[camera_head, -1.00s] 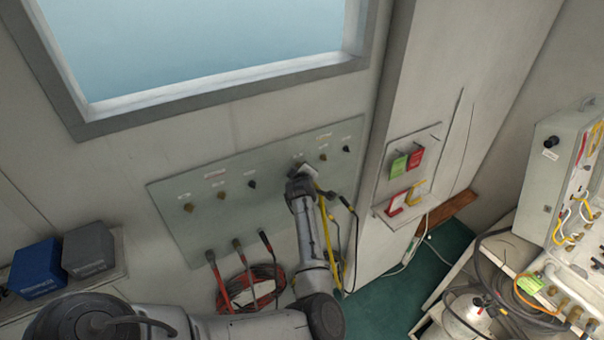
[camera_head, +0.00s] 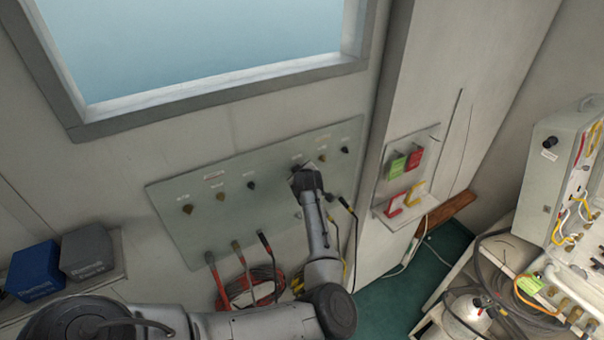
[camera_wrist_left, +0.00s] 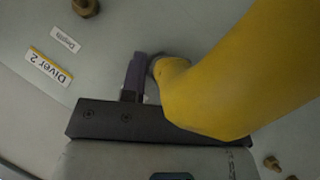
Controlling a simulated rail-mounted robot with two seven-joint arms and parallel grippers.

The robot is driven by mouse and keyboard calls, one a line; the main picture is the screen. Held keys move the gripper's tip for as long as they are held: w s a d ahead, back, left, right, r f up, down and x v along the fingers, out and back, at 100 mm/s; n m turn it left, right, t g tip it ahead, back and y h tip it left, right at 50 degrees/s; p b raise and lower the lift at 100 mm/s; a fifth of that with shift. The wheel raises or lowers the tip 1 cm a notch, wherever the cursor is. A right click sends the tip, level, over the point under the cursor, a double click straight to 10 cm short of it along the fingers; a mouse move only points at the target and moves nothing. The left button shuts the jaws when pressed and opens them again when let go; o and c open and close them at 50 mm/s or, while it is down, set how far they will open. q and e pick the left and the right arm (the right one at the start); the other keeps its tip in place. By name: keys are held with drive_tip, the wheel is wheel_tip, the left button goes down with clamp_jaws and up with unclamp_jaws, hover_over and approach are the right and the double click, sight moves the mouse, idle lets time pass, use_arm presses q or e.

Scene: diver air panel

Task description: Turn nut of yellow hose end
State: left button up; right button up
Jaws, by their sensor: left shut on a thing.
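The thick yellow hose (camera_wrist_left: 225,75) fills the right half of the left wrist view, and its rounded end lies against one of my dark gripper fingers. My left gripper (camera_head: 303,173) is at the right part of the grey-green panel (camera_head: 270,206), in the head view. It is shut on the yellow hose end, close to the panel face. In the left wrist view a finger of the gripper (camera_wrist_left: 142,75) stands beside the hose. The nut itself is hidden by the hose and the gripper. My right gripper is not in view.
A "Diver 2" label (camera_wrist_left: 49,67) and a brass fitting (camera_wrist_left: 86,7) are near the gripper. Several red-ended hoses (camera_head: 267,243) hang below the panel. Blue and grey boxes stand at left.

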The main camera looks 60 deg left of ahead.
use_arm(q)
drive_tip(key=shift+w+d, duration=0.1)
drive_tip(key=o, duration=0.7)
drive_tip(key=shift+d, duration=0.1)
drive_tip(key=shift+o, duration=1.2)
drive_tip(key=shift+s+d+r, duration=0.15)
drive_tip(key=shift+s+d, duration=0.05)
drive_tip(key=shift+s, duration=0.05)
drive_tip(key=b+v, duration=0.4)
drive_tip(key=v, duration=0.9)
